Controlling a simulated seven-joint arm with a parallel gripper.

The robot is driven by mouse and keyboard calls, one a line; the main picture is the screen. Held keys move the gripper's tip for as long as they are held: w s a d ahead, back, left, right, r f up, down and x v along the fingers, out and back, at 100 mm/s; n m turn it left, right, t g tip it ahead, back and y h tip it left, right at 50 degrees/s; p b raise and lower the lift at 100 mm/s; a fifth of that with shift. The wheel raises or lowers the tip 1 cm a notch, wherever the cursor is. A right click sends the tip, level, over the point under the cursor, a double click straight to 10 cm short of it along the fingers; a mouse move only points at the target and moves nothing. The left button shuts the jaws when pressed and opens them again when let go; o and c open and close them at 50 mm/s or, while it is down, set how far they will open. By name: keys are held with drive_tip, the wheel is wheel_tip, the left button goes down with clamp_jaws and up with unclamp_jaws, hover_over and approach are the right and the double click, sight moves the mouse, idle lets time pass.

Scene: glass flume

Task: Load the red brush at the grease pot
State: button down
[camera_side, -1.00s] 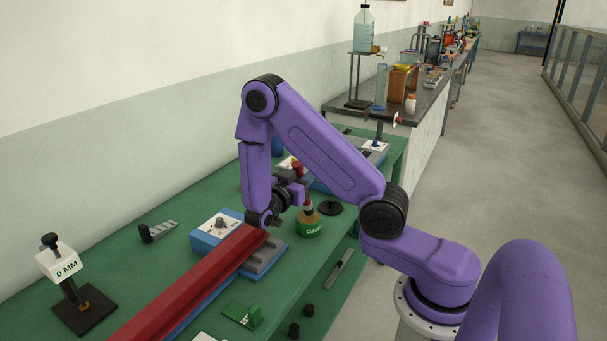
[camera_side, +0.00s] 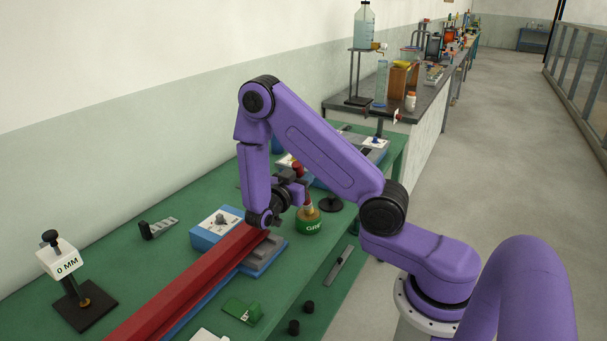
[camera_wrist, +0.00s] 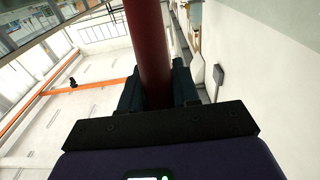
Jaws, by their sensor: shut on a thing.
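My gripper (camera_side: 300,184) is shut on the red brush (camera_side: 297,169) and holds it roughly upright over the green grease pot (camera_side: 308,221). In the wrist view the brush's red handle (camera_wrist: 149,50) rises between the dark fingers (camera_wrist: 158,92). A pale tan part of the brush shows just above the pot in the side view. Whether the brush tip touches the grease is too small to tell. The pot stands on the green bench, with a black round lid or disc (camera_side: 331,203) beside it.
A long red rail (camera_side: 190,290) runs across the bench by a blue device (camera_side: 217,229), left of the pot. A white "0 MM" block on a stand (camera_side: 62,262) is at far left.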

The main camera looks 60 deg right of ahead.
idle(0.4)
drive_tip(key=shift+r, duration=3.5)
drive_tip(key=shift+w, duration=0.1)
